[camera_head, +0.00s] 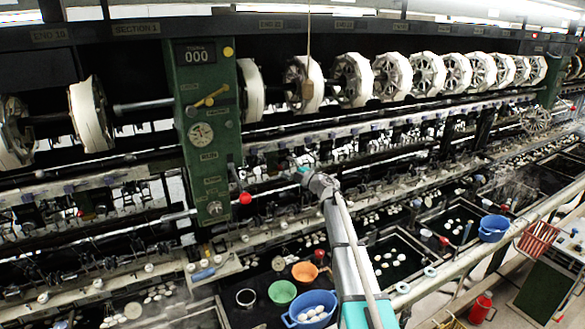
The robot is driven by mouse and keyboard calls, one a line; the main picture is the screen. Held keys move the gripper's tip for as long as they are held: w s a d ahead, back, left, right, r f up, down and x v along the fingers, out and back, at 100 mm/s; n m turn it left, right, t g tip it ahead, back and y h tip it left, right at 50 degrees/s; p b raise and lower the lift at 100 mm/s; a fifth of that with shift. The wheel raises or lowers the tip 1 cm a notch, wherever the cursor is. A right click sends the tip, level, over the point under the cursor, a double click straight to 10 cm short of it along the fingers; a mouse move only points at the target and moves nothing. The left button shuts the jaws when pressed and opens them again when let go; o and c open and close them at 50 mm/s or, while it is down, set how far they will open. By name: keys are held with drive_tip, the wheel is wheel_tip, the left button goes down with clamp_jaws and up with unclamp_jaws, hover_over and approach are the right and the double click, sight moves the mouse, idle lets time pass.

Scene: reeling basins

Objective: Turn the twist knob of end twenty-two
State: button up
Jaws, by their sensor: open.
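My arm reaches up from the bottom of the head view, and my gripper (302,172) is at its far end, in front of the row of small dark fittings along the reeling machine. It is small in the picture; its jaws look open, with nothing visible between them. The label plates of the ends run along the top beam; one (270,23) seems to read END 20, and those further right are too small to read surely. I cannot pick out the twist knob of end twenty-two among the fittings, and cannot tell whether my gripper touches one.
A green control column (207,130) with a red-balled lever (245,198) stands left of my gripper. White reels (392,76) line the back. Blue (303,322), green (282,292) and orange (304,272) bowls sit below. A pale rail (470,250) runs along the front right.

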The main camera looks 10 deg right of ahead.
drive_tip(key=shift+c, duration=0.8)
drive_tip(key=shift+f, duration=0.1)
drive_tip(key=shift+c, duration=0.6)
drive_tip(key=s+d+f+m+g+h+b, duration=0.1)
drive_tip(key=s+d+f+m+h+b, duration=0.4)
drive_tip(key=s+f+m+h, duration=0.4)
drive_tip(key=s+d+f+m+g+h+b, duration=0.1)
drive_tip(key=s+d+f+m+h+b, duration=0.3)
drive_tip(key=s+d+f+m+h, duration=0.45)
drive_tip(key=s+a+f+m+g+y+b, duration=0.1)
drive_tip(key=s+a+f+g, duration=0.3)
drive_tip(key=s, duration=0.5)
drive_tip(key=s+a+f+m+g+y+b, duration=0.2)
drive_tip(key=s+a+f+g+b, duration=0.1)
drive_tip(key=s+f, duration=0.5)
drive_tip(key=s+a+f+m+g+y+b, duration=0.2)
drive_tip(key=s+a+f+g, duration=0.2)
drive_tip(key=s, duration=0.7)
wheel_tip(320, 180, down, 2)
drive_tip(key=shift+a+f+g, duration=0.1)
drive_tip(key=shift+a+g, duration=0.3)
drive_tip(key=shift+g, duration=0.5)
